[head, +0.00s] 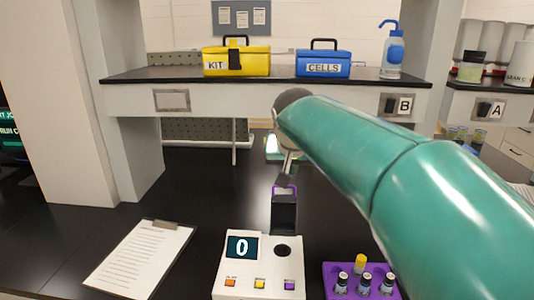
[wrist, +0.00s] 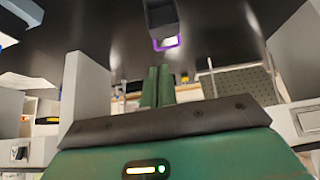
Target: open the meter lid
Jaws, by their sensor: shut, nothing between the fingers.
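The white meter (head: 259,268) stands at the bottom middle of the head view, its screen reading 0. Its dark grey lid (head: 284,213) stands raised at the meter's back, with a purple loop at its top end. A round dark well (head: 283,250) in the meter's top is uncovered. In the wrist view the lid (wrist: 161,17) shows at the top, its purple loop (wrist: 168,43) facing my fingers. My gripper (wrist: 157,69) is shut and empty, its green fingers side by side, apart from the loop in that view. My arm hides part of the head view.
A purple rack (head: 335,292) with several vials is right of the meter; a clipboard (head: 140,258) lies left. A shelf (head: 285,82) behind carries a yellow kit box (head: 236,62), a blue cells box (head: 323,64) and a wash bottle (head: 394,52).

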